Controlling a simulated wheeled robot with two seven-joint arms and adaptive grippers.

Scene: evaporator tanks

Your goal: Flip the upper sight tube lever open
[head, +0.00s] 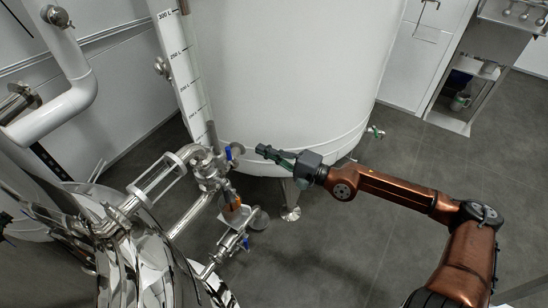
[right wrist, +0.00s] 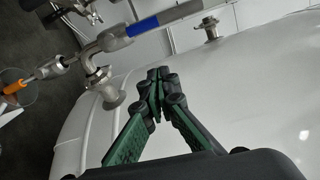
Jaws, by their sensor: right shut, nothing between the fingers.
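A blue-sleeved lever (head: 228,153) is on the metal valve fittings at the foot of the scaled sight tube (head: 190,75), in front of the big white tank. In the right wrist view, a blue sleeve (right wrist: 143,27) shows on a metal fitting that lies beyond my fingertips. My right gripper (head: 262,151) is shut and empty, just right of the upper blue lever in the head view, with a small gap seen between them. Its closed green and black fingers show in the right wrist view (right wrist: 158,76). My left gripper is not in view.
A second blue lever (head: 245,243) is on a lower valve. An orange part (head: 236,206) sits between the two valves. The white tank (head: 290,75) stands close behind my right gripper. Shiny steel piping (head: 150,190) fills the left. The grey floor (head: 345,245) at right is mostly clear.

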